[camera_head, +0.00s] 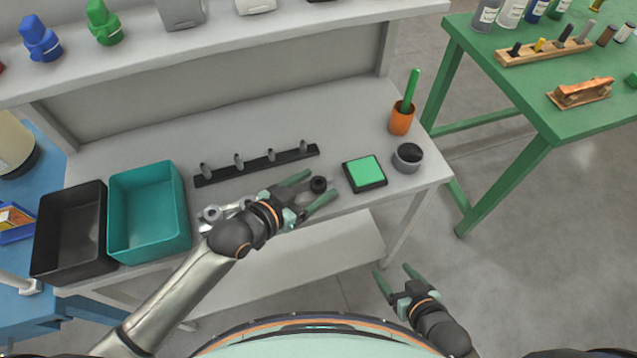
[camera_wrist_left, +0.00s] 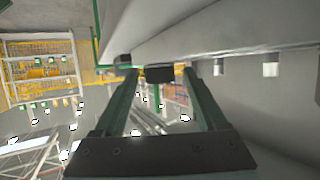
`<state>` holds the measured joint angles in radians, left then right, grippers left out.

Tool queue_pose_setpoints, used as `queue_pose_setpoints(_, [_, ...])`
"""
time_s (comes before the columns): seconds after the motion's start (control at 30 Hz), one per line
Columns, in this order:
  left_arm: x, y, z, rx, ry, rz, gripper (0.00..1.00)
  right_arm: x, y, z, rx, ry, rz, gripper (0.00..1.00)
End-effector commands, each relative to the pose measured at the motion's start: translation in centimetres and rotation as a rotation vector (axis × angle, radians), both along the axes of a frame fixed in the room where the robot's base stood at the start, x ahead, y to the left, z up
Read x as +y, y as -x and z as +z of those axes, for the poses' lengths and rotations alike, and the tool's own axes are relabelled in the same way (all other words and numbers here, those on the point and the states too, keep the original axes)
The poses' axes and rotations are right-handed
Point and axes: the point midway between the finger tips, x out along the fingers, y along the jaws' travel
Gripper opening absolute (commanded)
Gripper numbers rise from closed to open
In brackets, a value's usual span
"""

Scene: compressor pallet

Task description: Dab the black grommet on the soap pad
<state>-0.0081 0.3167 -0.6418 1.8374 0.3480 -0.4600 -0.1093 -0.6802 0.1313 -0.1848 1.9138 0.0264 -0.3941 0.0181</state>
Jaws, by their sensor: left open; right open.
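The black grommet (camera_head: 318,184) is a small dark ring on the grey bench, near its front edge. My left gripper (camera_head: 320,187) is open, with one finger on each side of the grommet. In the left wrist view a dark piece (camera_wrist_left: 158,74), apparently the grommet, shows between the open fingertips (camera_wrist_left: 160,78); contact cannot be told. The soap pad (camera_head: 365,172) is a green square in a black tray, just right of the grommet. My right gripper (camera_head: 398,275) is open and empty, in front of the bench.
A grey cup with a dark top (camera_head: 408,156) and an orange cup (camera_head: 401,119) holding a green stick stand right of the pad. A black rack with pegs (camera_head: 256,168) lies behind the left gripper. Teal (camera_head: 150,213) and black (camera_head: 70,232) bins stand left.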

Motion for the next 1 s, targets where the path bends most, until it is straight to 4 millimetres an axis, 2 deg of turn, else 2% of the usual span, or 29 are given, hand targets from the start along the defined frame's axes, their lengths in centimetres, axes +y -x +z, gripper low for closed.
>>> queue_pose_setpoints(0.13, [0.01, 0.01, 0.03, 0.0, 0.0, 0.0, 0.71, -0.01, -0.02, 0.01, 0.0, 0.0, 0.0, 0.76])
queue_pose_setpoints(0.77, [0.05, 0.04, 0.01, 0.0, 0.0, 0.0, 0.01, -0.02, -0.05, 0.04, -0.001, 0.0, -0.001, 0.76])
queue_pose_setpoints(1.0, [0.06, 0.03, 0.0, 0.001, -0.001, 0.0, 0.0, -0.03, -0.06, 0.04, -0.001, 0.0, -0.001, 0.76])
